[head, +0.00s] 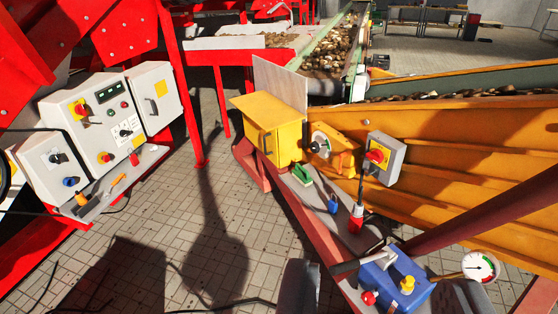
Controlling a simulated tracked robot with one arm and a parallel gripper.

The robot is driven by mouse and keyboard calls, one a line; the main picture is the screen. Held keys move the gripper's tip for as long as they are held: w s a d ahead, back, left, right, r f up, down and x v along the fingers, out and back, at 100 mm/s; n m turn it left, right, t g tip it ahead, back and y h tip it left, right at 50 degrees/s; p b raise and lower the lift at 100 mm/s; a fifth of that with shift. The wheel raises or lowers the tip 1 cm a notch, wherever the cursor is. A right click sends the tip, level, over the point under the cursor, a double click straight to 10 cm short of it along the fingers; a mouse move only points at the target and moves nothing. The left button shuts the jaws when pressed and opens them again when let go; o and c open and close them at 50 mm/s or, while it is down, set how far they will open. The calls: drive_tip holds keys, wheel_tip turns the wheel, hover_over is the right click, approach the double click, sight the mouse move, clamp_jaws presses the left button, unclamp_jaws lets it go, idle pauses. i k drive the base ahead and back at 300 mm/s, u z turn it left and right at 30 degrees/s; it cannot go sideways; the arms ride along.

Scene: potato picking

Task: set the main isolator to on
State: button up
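Two red-on-yellow rotary switches show, and I cannot tell by label which is the main isolator. One red-and-yellow switch (79,109) is on the upper left of a grey control cabinet (96,133) at the left. The other red-and-yellow switch (376,156) is on a small grey box (393,153) by the yellow machine side at the right. The set position of either is too small to read. I can make out no fingers of my gripper, and nothing touches either switch.
Other cabinet controls include a red button on yellow (104,157) and a blue knob (70,182). A yellow box (269,129), a red plug (356,219), a blue unit (394,277) and a gauge (480,267) stand right. Tiled floor (180,230) is open between.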

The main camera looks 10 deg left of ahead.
sight(79, 109)
drive_tip(key=u, duration=0.2)
drive_tip(key=i, duration=1.3)
drive_tip(key=u, duration=0.6)
drive_tip(key=i, duration=1.95)
drive_tip(key=u, duration=0.35)
